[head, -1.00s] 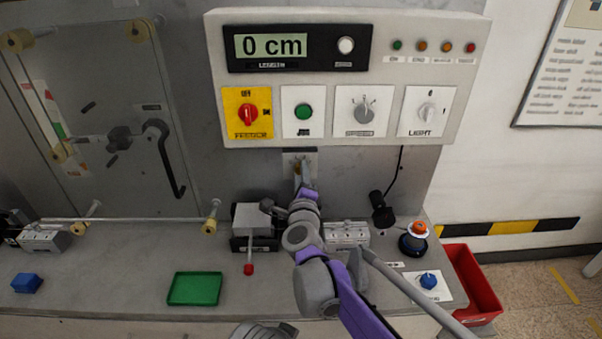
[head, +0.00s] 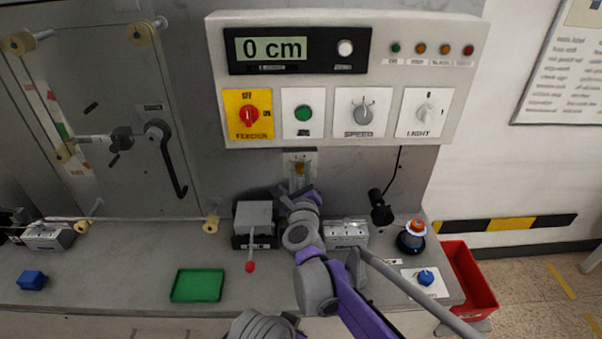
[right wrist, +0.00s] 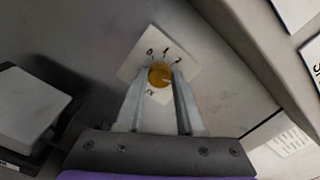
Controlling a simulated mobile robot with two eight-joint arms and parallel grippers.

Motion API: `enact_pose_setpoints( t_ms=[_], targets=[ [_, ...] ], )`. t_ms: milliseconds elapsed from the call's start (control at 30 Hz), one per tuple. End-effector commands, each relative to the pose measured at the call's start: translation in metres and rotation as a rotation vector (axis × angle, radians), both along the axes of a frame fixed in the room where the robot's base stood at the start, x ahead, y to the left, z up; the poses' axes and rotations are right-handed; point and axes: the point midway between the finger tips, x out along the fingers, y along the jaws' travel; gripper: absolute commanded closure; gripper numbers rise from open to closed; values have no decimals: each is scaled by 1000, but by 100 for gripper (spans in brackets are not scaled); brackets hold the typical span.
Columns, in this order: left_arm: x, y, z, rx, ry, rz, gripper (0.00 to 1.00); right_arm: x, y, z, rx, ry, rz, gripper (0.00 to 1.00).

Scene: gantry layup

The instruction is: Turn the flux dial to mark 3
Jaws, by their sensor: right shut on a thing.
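The flux dial (head: 299,168) is a small amber knob on a pale plate on the grey wall below the control panel. In the right wrist view the dial (right wrist: 160,75) sits between the two fingertips of my right gripper (right wrist: 158,80), which is shut on it. The marks 0, 1 and 2 show above the knob. The lower plate is partly covered by the fingers, and I cannot read the pointer's setting surely. In the head view my right gripper (head: 297,181) reaches up to the plate. My left gripper is not seen.
The control panel (head: 462,90) overhangs the dial. A grey box with a red-tipped lever (head: 250,254) stands left of my right arm, a grey block (head: 346,232) right of it. A green tray (head: 197,285) and a blue knob (head: 426,277) lie nearer.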

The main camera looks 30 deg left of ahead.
Motion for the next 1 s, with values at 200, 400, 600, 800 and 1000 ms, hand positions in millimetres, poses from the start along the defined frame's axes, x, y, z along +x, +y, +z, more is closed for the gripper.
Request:
enact_pose_setpoints(
  t_ms=[200,400,600,800,1000],
  targets=[
    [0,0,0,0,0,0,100,0,0,0,9,5,0,100],
    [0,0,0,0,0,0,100,0,0,0,8,5,0,100],
    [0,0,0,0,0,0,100,0,0,0,7,4,0,33],
    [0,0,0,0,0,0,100,0,0,0,7,4,0,33],
    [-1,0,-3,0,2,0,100,-9,-5,0,6,4,0,33]
  ],
)
